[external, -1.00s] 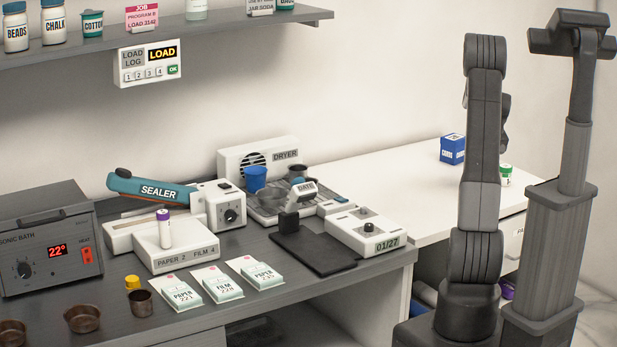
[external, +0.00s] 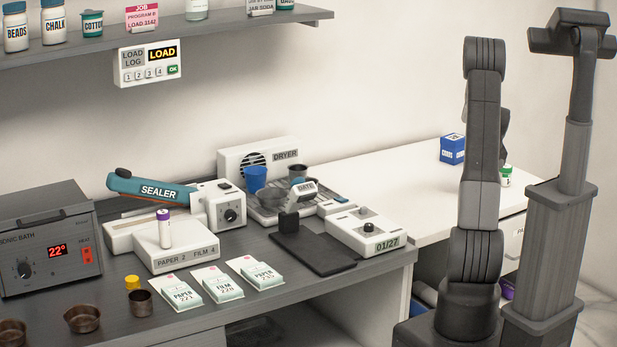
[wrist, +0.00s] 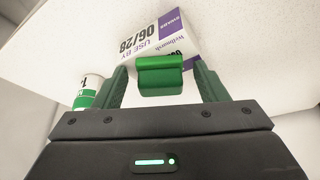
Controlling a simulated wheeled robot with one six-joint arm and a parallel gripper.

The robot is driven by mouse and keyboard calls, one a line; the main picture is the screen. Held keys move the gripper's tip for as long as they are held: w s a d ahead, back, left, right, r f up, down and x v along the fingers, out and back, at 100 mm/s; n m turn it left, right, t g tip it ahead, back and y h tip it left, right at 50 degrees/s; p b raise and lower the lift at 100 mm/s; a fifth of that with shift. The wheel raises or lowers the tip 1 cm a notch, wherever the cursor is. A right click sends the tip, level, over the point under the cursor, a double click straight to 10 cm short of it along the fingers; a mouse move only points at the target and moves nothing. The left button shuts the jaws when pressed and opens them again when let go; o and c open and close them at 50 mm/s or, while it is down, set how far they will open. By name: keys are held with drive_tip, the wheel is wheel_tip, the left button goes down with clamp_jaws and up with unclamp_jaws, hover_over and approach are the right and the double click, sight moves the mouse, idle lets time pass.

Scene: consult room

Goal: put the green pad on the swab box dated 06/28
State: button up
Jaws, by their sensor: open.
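In the wrist view the white and purple swab box (wrist: 130,38) shows its face with "USE BY 06/28" upside down in the picture. The green pad (wrist: 160,80) appears just in front of this box and covers part of its lower edge; I cannot tell whether it rests on the box. My gripper (wrist: 163,68) is open, with one green finger on each side of the pad and a visible gap on both sides. In the external view my gripper, the pad and the box are hidden behind my arm.
A white jar with a green band (wrist: 87,93) stands close to the left finger; it also shows in the external view (external: 506,176). A blue box (external: 452,149) stands on the white counter (external: 390,172). The dark bench (external: 245,305) holds the sealer, dryer and several packets.

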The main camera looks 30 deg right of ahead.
drive_tip(key=shift+s+r, duration=0.1)
drive_tip(key=shift+r, duration=0.45)
drive_tip(key=v, duration=1.1)
drive_tip(key=shift+s+b, duration=0.2)
drive_tip(key=shift+b, duration=0.2)
drive_tip(key=p+x, duration=0.1)
drive_tip(key=x, duration=1.1)
drive_tip(key=shift+w+a, duration=0.15)
drive_tip(key=shift+w+r, duration=0.1)
drive_tip(key=shift+r, duration=1.8)
